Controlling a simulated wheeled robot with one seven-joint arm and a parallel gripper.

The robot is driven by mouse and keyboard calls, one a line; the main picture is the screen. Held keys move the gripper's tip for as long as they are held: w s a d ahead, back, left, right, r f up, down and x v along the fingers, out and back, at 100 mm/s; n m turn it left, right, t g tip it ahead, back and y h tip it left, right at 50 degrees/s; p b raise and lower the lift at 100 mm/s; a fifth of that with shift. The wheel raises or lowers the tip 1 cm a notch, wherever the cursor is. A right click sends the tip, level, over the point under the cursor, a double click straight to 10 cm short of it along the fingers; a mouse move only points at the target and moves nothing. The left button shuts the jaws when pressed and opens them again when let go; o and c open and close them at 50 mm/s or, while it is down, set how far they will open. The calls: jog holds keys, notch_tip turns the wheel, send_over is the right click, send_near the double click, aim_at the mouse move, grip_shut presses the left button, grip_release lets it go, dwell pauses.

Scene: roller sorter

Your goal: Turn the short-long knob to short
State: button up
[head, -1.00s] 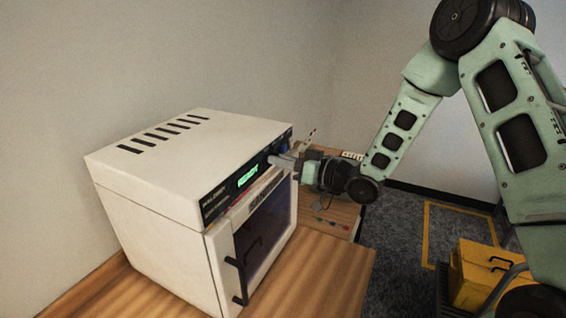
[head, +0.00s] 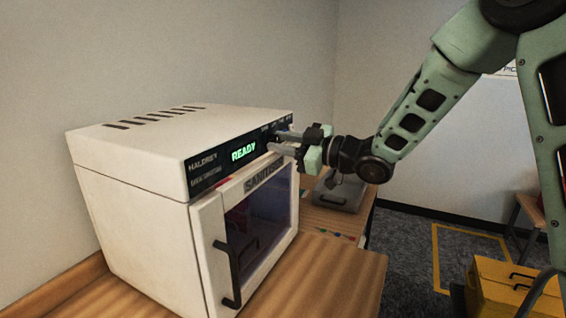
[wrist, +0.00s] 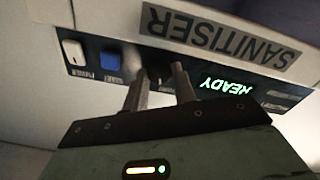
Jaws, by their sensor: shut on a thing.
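The white sanitiser (head: 150,165) stands on a wooden counter, with a dark control panel (head: 215,162) along its upper front edge. Its green display (head: 243,150) reads READY. In the wrist view the panel appears upside down. My gripper (wrist: 160,76) is shut on the small dark knob (wrist: 158,75), which sits between the display and a blue button. Its fingers mostly cover the knob, so I cannot read its pointer or its short-long marks. In the head view my gripper (head: 276,142) reaches the panel's right end from the right, and the knob is hidden.
A blue button (wrist: 110,60) and a white power switch (wrist: 74,52) sit close beside the knob. The door below has a black handle (head: 233,270) and is closed. A grey lidded box (head: 338,192) stands behind. A yellow case (head: 510,290) is at lower right.

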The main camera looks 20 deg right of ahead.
jog(key=shift+f+n+b, duration=0.15)
jog(key=shift+n+b, duration=1.05)
jog(key=shift+b, duration=0.35)
jog(key=o, duration=1)
jog(key=shift+d, duration=0.1)
jog(key=b+v, duration=0.3)
jog(key=v, duration=1.4)
jog(key=shift+s+d, duration=0.1)
jog(key=shift+s, duration=0.05)
